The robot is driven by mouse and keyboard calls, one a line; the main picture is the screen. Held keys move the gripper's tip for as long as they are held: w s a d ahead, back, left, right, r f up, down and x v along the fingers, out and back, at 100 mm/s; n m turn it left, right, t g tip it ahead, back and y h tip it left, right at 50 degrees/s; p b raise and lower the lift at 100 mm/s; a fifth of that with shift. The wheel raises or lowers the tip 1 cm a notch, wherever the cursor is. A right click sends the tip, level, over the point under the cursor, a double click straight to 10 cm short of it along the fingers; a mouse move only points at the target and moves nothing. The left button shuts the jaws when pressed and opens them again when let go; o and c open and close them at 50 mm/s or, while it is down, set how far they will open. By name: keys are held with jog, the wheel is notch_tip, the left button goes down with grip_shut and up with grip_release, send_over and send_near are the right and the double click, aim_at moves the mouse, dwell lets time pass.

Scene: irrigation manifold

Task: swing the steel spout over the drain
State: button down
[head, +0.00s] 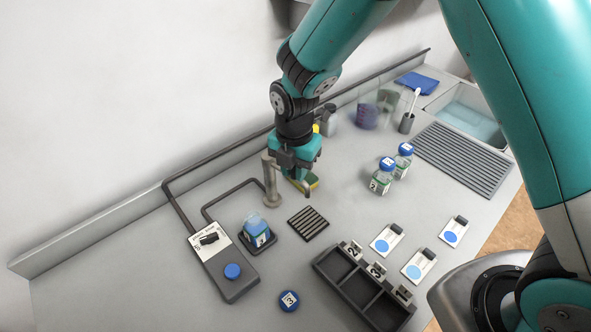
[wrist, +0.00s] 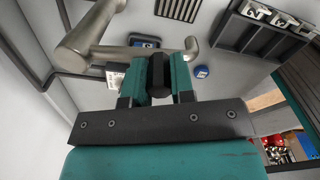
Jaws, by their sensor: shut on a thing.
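The steel spout stands on a post (head: 270,185) beside my gripper. Its arm runs right, partly hidden behind the gripper, to a downturned end (head: 306,189). In the wrist view its thick post (wrist: 82,42) is at upper left and its thin arm (wrist: 120,52) runs right to a bent end (wrist: 191,46). My gripper (head: 293,167) points down and is shut on a black grip (wrist: 158,72) at the spout's arm. The drain is a dark slotted grate (head: 308,223), also at the top of the wrist view (wrist: 181,9). The spout's end appears behind the grate, not over its middle.
A control box (head: 221,262) and a blue-capped bottle on a pad (head: 256,231) stand left. A green-yellow sponge (head: 313,181) is close behind the spout. A black compartment rack (head: 361,289) is in front; two bottles (head: 380,180) stand right.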

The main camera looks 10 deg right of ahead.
jog(key=shift+w+d+r+n, duration=0.1)
jog(key=shift+w+d+n, duration=0.15)
jog(key=shift+n, duration=0.15)
jog(key=c, duration=1)
grip_release()
jog(key=shift+o, duration=0.2)
notch_tip(320, 180, up, 17)
jog(key=b, duration=0.3)
jog(key=shift+r, duration=0.2)
jog(key=s+d+m+y, duration=0.1)
jog(key=s+m+y, duration=0.1)
jog(key=s+m, duration=0.9)
jog(key=s+d+m+y+b, duration=0.1)
jog(key=s+d+m+y, duration=0.1)
jog(key=s+m, duration=0.8)
jog(key=shift+s+d+m, duration=0.2)
jog(key=shift+s+m, duration=0.2)
jog(key=shift+s, duration=0.25)
